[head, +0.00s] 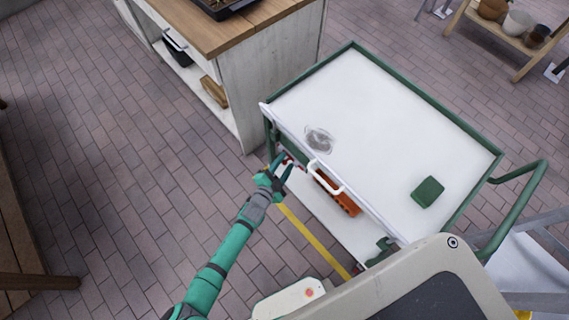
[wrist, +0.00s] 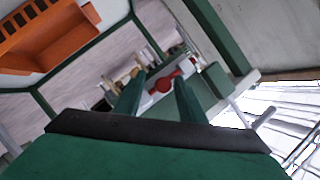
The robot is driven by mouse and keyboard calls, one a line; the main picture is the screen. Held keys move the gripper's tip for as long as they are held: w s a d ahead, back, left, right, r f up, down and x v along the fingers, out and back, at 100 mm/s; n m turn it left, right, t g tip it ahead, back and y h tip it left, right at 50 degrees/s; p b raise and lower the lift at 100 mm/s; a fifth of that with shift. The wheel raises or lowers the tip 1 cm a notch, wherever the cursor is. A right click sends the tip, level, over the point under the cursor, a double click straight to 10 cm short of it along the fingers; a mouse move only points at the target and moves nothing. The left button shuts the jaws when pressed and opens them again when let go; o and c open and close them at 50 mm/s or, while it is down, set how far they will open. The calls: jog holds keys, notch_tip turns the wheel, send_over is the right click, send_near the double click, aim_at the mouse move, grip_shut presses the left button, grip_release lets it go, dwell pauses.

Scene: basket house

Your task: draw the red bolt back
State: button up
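A white-topped cart with a green frame (head: 352,45) stands right of centre in the head view. The red bolt (wrist: 165,83) shows in the wrist view as a red knob with a short shank, beside a green block on the cart's frame. In the head view only small red bits show at the cart's near left corner. My gripper (head: 284,167) is at that corner, below the top. In the wrist view its two fingers (wrist: 160,86) are apart, with the knob seen between their tips. I cannot tell whether they touch it.
A white drawer handle (head: 326,178) juts from the cart's near side, close right of my gripper. An orange crate (head: 340,194) sits on the shelf below. A wood-topped cabinet (head: 280,70) stands behind.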

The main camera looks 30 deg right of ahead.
jog(key=v, duration=1)
jog(key=shift+s+a, duration=0.2)
jog(key=shift+a, duration=0.05)
jog(key=shift+r, duration=0.1)
jog(key=s+a+r+n+t+y, duration=0.2)
jog(key=s+a+r+n, duration=0.15)
jog(key=s+a, duration=0.35)
jog(key=s+a+r+n+t+y, duration=0.1)
jog(key=s+a+r+n+y, duration=0.1)
jog(key=s+a+r+n, duration=0.3)
jog(key=s+r+n+t+y, duration=0.3)
jog(key=s+r+n+y, duration=0.4)
jog(key=s+r+n, duration=0.4)
notch_tip(320, 180, up, 3)
jog(key=shift+s+a+f+y, duration=0.2)
jog(key=shift+s+a+y, duration=0.15)
jog(key=shift+a+y, duration=0.1)
jog(key=shift+n, duration=0.25)
